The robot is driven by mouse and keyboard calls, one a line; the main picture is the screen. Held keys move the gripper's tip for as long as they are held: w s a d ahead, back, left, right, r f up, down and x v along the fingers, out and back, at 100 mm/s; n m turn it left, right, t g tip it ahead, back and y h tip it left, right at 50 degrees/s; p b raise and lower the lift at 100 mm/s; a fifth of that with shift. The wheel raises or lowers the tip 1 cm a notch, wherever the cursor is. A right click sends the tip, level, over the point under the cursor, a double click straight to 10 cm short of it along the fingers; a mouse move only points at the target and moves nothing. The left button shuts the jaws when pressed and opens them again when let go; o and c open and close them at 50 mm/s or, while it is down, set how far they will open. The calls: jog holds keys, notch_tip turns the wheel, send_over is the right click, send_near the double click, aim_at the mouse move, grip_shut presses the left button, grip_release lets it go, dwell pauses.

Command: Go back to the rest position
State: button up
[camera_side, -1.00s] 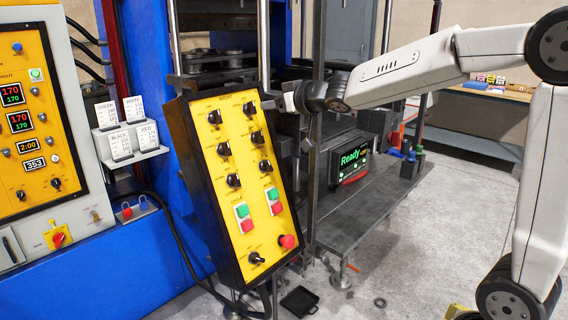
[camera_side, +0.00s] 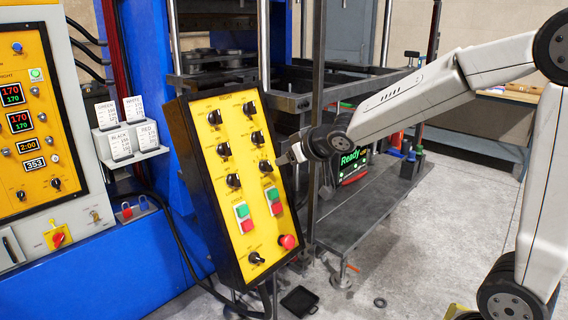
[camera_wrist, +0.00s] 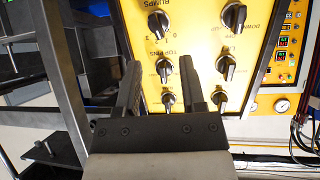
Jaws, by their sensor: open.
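My gripper (camera_side: 288,156) is at the right edge of the tilted yellow control panel (camera_side: 232,150), about level with its middle knobs. In the wrist view my gripper (camera_wrist: 164,82) shows two dark fingers spread apart with nothing between them. Beyond the fingers is the yellow panel face (camera_wrist: 200,55) with several black knobs, seen upside down. Whether a fingertip touches the panel cannot be told.
A screen reading "Ready" (camera_side: 351,157) stands on the grey bench (camera_side: 345,215) behind my wrist. A frame post (camera_side: 316,120) is close behind the gripper. Label cards (camera_side: 120,143) and the press cabinet (camera_side: 40,100) are at left.

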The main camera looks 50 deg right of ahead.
jog(key=s+a+f+g, duration=0.3)
jog(key=s+f+g, duration=0.1)
jog(key=s+f, duration=0.4)
jog(key=s+a+f+g+y, duration=0.1)
jog(key=s+f+g, duration=0.3)
jog(key=s+f, duration=0.5)
jog(key=shift+s+a+n+g, duration=0.3)
jog(key=shift+s+a+n, duration=0.1)
jog(key=shift+s+a, duration=0.6)
jog(key=shift+s+d, duration=0.1)
